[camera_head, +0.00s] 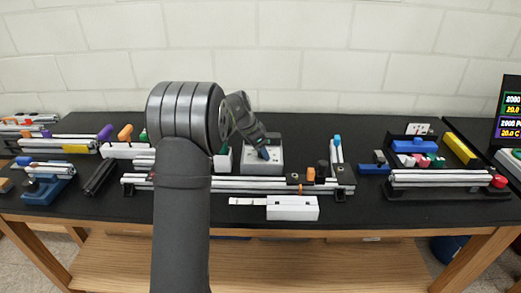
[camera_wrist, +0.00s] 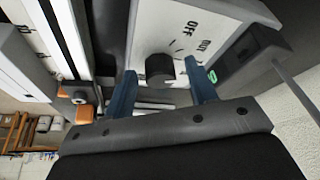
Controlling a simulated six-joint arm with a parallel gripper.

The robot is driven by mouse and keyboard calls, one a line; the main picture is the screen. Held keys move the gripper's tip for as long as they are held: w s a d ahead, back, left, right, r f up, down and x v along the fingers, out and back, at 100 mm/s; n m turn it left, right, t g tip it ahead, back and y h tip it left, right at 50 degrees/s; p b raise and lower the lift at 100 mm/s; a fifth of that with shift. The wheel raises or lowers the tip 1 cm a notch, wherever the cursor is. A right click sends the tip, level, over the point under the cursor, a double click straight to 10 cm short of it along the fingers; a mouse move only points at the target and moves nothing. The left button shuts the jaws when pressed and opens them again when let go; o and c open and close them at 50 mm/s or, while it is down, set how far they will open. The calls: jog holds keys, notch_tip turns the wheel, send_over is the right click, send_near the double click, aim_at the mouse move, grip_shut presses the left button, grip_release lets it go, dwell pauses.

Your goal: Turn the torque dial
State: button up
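The torque dial appears to be the black round knob (camera_wrist: 160,68) on a white panel (camera_wrist: 150,25) in the wrist view. The panel carries tick marks and printed words, one of them "OFF". My gripper (camera_wrist: 160,70) is open, with one blue finger on each side of the knob. A gap shows between the knob and each finger; I cannot tell how deep the fingers reach. In the head view the pale grey box (camera_head: 263,168) stands mid-table, with my gripper (camera_head: 264,154) over it. The knob is hidden there.
Aluminium rails (camera_head: 230,184) with a black and orange block (camera_head: 311,174) run in front of the box. A white block (camera_head: 292,208) lies at the table's front. More rail fixtures (camera_head: 440,178) stand at right. A dark housing (camera_wrist: 250,55) sits close to the right finger.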

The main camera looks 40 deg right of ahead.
jog(key=v, duration=1.7)
jog(key=shift+a+r, duration=0.15)
jog(key=shift+r, duration=0.05)
jog(key=s+d+n+t+y, duration=0.1)
jog(key=s+d+n+t, duration=0.2)
jog(key=n, duration=0.5)
jog(key=s+d+n+t+y, duration=0.1)
jog(key=s+n+t, duration=0.1)
jog(key=s+n, duration=0.4)
jog(key=shift+n, duration=0.8)
jog(key=x, duration=1.1)
jog(key=w+x, duration=0.1)
jog(key=x, duration=0.5)
jog(key=shift+w+a+r, duration=0.1)
jog(key=shift+a+r, duration=0.05)
jog(key=shift+a, duration=0.05)
